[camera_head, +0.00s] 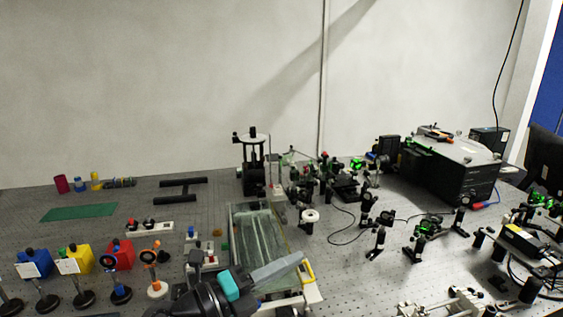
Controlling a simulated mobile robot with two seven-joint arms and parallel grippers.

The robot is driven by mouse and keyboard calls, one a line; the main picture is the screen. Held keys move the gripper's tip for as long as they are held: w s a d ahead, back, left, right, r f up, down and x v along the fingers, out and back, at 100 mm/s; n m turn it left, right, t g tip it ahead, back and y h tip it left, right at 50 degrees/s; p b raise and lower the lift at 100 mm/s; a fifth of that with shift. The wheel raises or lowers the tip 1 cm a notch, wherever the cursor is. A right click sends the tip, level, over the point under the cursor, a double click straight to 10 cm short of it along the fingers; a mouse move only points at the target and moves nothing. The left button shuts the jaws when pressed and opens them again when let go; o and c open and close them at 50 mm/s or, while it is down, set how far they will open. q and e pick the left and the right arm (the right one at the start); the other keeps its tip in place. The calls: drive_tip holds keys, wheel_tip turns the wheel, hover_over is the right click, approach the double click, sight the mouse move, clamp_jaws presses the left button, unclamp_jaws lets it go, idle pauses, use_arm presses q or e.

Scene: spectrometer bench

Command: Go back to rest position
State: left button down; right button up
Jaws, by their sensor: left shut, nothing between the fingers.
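My left gripper (284,267) shows at the bottom centre, its dark wrist coming in from the lower edge and a teal patch on its side. Its grey fingers point up and to the right, shut and empty. In the picture they overlap the near end of a glass-topped tray (241,222); I cannot tell the gap between them. My right gripper is not in view.
Blue (35,264), yellow (79,257) and red (120,254) blocks stand at the left behind mounts on posts. A green sheet (78,212) lies farther back. Optics crowd the centre and right, before a black box (455,180). A bench patch (345,285) right of the gripper is clear.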

use_arm(q)
drive_tip(key=w+a+r+n+t+y, duration=0.2)
drive_tip(key=a+n+t+y, duration=0.75)
drive_tip(key=n, duration=0.65)
drive_tip(key=s+a+f+n+g+y, duration=0.65)
drive_tip(key=a+f+n+y, duration=0.2)
drive_tip(key=f+n, duration=0.3)
drive_tip(key=s+d+f+n+g+h, duration=0.1)
drive_tip(key=s+f+g, duration=0.45)
drive_tip(key=s, duration=0.45)
drive_tip(key=s+f+n+g+h, duration=0.15)
drive_tip(key=s+f+g, duration=0.35)
drive_tip(key=s, duration=0.5)
wheel_tip(320, 180, down, 30)
drive_tip(key=s+b, duration=0.2)
drive_tip(key=b, duration=0.5)
drive_tip(key=s+a+f+g+b, duration=0.1)
drive_tip(key=s+f+b, duration=0.4)
drive_tip(key=s+f, duration=1)
wheel_tip(320, 180, down, 4)
drive_tip(key=shift+a+r+g, duration=0.2)
drive_tip(key=shift+a+g, duration=0.15)
drive_tip(key=shift+a, duration=0.55)
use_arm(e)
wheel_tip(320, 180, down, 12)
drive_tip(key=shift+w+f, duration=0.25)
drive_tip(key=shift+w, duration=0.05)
